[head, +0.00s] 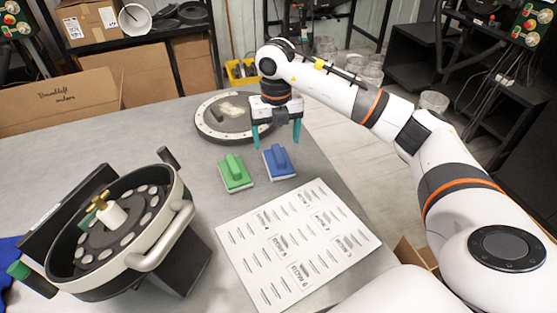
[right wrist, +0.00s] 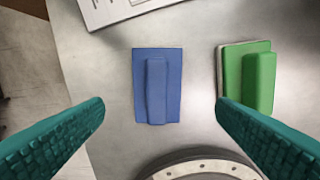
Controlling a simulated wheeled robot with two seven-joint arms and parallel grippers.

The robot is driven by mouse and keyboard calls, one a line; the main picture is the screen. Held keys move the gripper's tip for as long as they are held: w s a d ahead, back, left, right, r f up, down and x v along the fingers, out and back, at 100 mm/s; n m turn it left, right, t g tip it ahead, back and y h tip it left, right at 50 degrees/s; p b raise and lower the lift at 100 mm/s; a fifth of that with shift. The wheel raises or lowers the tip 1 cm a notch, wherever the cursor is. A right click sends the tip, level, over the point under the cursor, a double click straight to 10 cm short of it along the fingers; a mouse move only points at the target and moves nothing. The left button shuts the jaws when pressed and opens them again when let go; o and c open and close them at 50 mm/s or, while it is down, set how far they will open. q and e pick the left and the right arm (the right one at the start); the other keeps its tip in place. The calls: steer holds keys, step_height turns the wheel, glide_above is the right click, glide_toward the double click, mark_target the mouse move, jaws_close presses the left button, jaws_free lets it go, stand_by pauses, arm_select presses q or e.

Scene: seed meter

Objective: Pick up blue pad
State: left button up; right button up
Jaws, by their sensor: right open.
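The blue pad (head: 278,163) lies on the grey table in the head view, a flat block with a raised blue handle. In the right wrist view the blue pad (right wrist: 156,86) is near the middle, handle facing the camera. My right gripper (head: 276,137) is above and just behind the blue pad, pointing down. Its teal fingers are wide apart and empty, and the gap between them (right wrist: 160,108) lines up with the pad in the right wrist view. It does not touch the pad. My left gripper is not in view.
A green pad (head: 236,173) lies close left of the blue pad. A white printed sheet (head: 297,246) lies in front. A round disc (head: 208,120) with a light rim is behind. A drum-like seed meter (head: 150,240) stands at left. Bare table lies between them.

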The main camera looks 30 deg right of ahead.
mark_target(278, 152)
steer(key=shift+s+d+f+p, duration=0.1)
steer(key=shift+f+p, duration=0.2)
steer(key=shift+f, duration=1.1)
steer(key=shift+s+d+f+p, duration=0.1)
steer(key=shift+f+p, duration=0.2)
steer(key=shift+f, duration=1.05)
steer(key=c, duration=1.1)
steer(key=shift+r, duration=0.1)
step_height(278, 152, up, 10)
steer(key=shift+a+f+b, duration=0.1)
steer(key=shift+b, duration=0.5)
